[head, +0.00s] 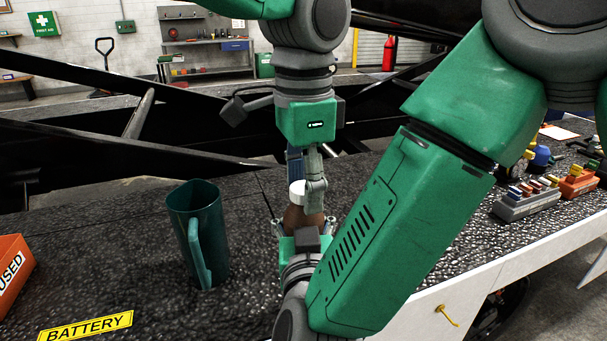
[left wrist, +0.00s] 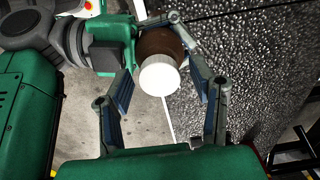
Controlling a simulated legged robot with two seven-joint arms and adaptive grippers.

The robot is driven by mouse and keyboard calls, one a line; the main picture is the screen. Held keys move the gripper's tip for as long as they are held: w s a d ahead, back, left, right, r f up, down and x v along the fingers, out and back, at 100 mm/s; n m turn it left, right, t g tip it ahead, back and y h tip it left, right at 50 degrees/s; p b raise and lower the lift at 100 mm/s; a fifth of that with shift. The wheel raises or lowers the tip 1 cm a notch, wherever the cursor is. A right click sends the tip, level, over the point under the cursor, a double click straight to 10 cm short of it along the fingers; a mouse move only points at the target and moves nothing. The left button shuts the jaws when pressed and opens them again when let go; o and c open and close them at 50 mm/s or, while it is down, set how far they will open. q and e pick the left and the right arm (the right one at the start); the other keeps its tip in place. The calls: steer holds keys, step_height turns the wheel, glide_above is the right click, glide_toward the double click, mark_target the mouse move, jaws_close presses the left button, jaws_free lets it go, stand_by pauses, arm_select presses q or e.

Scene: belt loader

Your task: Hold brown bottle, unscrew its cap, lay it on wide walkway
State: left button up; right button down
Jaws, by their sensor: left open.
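The brown bottle (head: 303,217) stands upright with a white cap (head: 296,193) on its top. Both also show in the left wrist view, the bottle (left wrist: 160,44) behind the round cap (left wrist: 160,76). My left gripper (head: 306,180) points down over the bottle from above. Its fingers are open, one on each side of the cap, with gaps visible in the left wrist view. My right gripper (head: 303,237) is shut around the bottle's lower body, which it mostly hides. The wide walkway (head: 150,290) appears to be the dark, rough surface below.
A teal jug (head: 204,235) stands left of the bottle. An orange bin marked USED (head: 12,272) and a yellow BATTERY label (head: 86,327) are at the lower left. Grey (head: 525,203) and orange (head: 578,183) racks of small parts sit at right. Dark beams cross behind.

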arm_select(q)
jaws_close()
steer(key=shift+n, duration=1.2)
steer(key=shift+r, duration=0.1)
steer(key=shift+s, duration=0.15)
steer(key=shift+r, duration=0.1)
steer(key=shift+r, duration=1.05)
